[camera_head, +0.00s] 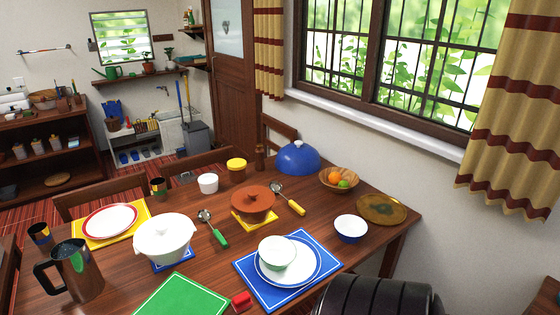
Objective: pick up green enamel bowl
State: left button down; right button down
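The green enamel bowl (277,252), pale inside with green on its side, sits on a white plate with a blue rim (290,277). The plate lies on a blue placemat (246,266) near the front of the wooden table. Neither of my grippers shows in this view. A dark ribbed shape, which I cannot identify for sure, fills the bottom edge to the right of the placemat.
A blue-and-white bowl (351,229) stands right of the plate. A small red object (241,301) is by the front edge.

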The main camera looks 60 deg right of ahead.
aim_at(275, 253)
jog(key=k+z, duration=0.1)
jog(key=z, duration=1.85)
